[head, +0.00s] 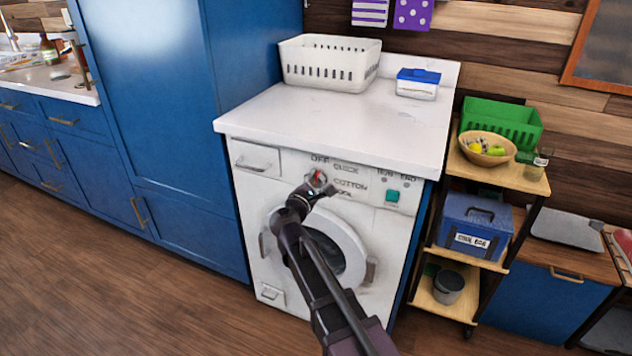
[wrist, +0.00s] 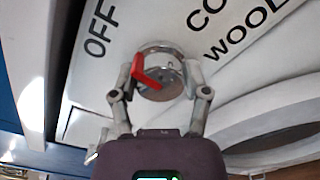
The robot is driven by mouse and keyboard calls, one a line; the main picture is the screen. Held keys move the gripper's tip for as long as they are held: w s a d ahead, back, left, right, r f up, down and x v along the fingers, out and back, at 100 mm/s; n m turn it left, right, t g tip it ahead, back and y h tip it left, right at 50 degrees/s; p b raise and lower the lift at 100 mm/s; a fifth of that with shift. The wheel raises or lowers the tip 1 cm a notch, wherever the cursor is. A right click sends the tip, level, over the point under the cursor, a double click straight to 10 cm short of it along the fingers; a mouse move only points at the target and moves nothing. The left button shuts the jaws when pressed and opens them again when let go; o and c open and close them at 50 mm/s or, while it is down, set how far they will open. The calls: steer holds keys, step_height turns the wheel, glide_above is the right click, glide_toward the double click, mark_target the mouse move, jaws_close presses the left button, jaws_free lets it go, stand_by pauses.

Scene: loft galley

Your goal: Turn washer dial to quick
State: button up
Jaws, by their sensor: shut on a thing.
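The washer (head: 250,205) is white and stands under a white counter. Its round metal dial (head: 317,177) with a red pointer sits on the front panel, with OFF, QUICK, COTTON and a partly hidden WOOL label around it. In the wrist view the dial (wrist: 164,66) lies between my fingers, and the red pointer (wrist: 147,77) slants up and left, roughly toward the OFF label (wrist: 97,28). QUICK is out of that view. My gripper (head: 314,186) is shut on the dial, one finger on each side. It also shows in the wrist view (wrist: 160,78).
A green button (head: 392,196) is right of the dial. The round door (head: 335,245) is below, partly behind my arm. A white basket (head: 330,65) and a blue-lidded tub (head: 417,84) stand on the counter. A shelf cart (head: 513,178) is at right. Floor at left is clear.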

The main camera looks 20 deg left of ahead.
steer(key=m, duration=0.3)
steer(key=shift+w+m, duration=0.1)
steer(key=shift+m, duration=2)
steer(key=o, duration=1.1)
steer(key=shift+o, duration=0.2)
steer(key=shift+s, duration=0.2)
steer(key=s, duration=1.1)
steer(key=shift+s+a, duration=0.35)
steer(key=shift+a, duration=0.1)
steer(key=shift+w+d+f, duration=0.1)
